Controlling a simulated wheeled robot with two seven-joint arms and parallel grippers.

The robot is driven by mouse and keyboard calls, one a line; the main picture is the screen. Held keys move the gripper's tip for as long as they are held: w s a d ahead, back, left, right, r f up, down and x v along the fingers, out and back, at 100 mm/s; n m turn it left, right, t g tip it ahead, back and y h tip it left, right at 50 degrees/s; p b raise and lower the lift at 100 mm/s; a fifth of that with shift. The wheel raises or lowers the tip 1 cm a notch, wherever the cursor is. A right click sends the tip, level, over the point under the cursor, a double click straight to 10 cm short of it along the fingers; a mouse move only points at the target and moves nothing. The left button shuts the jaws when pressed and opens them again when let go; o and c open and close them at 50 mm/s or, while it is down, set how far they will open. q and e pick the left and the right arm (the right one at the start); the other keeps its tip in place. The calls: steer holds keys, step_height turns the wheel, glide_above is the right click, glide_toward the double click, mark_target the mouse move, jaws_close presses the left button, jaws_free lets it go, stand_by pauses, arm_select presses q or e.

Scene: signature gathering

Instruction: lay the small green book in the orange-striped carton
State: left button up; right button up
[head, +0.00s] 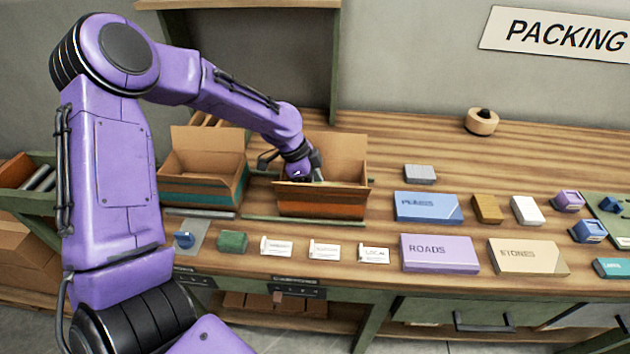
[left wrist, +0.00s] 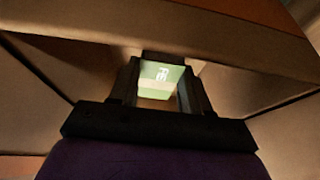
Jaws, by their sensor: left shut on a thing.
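The orange-striped carton (head: 320,207) stands open on the bench, its back flap upright. My left gripper (head: 305,172) reaches down into its mouth from the left; the carton's front wall hides the fingertips. In the left wrist view my left gripper (left wrist: 160,88) is shut on the small green book (left wrist: 160,76), which shows pale lettering between the two fingers. Cardboard walls surround the gripper there. Whether the book touches the carton floor I cannot tell. My right gripper is not in view.
A teal-striped open carton (head: 200,190) stands just left. A green block (head: 232,242) and several white cards lie in front. Blue, purple and tan books (head: 428,207) lie to the right, with a round wooden item (head: 481,122) behind. The bench behind them is mostly clear.

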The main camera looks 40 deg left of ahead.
arm_select(q)
steer(key=shift+s, duration=0.15)
steer(key=shift+f, duration=0.1)
steer(key=shift+f+b, duration=0.35)
steer(key=shift+f, duration=0.3)
steer(key=o, duration=1.1)
steer(key=shift+r, duration=0.1)
steer(key=shift+r+p, duration=6.4)
steer(key=shift+r, duration=2.05)
